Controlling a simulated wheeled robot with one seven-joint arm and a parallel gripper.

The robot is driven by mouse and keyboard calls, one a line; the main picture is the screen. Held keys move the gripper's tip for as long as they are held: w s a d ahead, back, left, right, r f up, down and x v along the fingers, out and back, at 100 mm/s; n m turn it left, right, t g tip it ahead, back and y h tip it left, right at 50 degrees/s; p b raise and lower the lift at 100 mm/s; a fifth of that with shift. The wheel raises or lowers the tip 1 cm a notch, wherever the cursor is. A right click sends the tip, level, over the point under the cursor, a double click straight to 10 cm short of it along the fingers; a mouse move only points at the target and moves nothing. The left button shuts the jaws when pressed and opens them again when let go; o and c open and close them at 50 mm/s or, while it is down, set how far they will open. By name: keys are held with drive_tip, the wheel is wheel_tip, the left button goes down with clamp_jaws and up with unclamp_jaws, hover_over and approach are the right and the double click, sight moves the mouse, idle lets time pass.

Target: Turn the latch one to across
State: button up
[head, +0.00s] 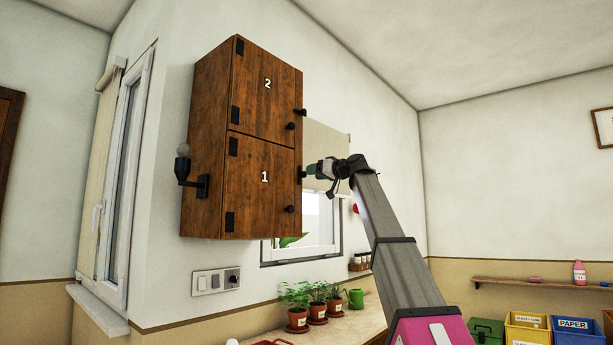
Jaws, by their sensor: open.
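A dark brown wooden wall cabinet has two doors. The lower door (263,190) is marked 1 and the upper door (266,95) is marked 2. Each has a round black knob near its right edge. A small dark latch (299,173) shows at the right edge of door 1, right at the tip of my gripper; its angle is too small to tell. My gripper (309,172) reaches in from the right and is open. I cannot tell whether its fingers are around the latch or touching it. Another black latch (301,112) sticks out at the right edge of door 2.
A dark wall lamp (192,176) sits on the cabinet's left side. A window (305,232) with a blind is behind, right of the cabinet. Potted plants (316,303) stand on a counter below. Sorting bins (573,329) are at the lower right. Both doors look closed.

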sight(302, 175)
drive_tip(key=shift+x, duration=2.35)
drive_tip(key=c, duration=0.9)
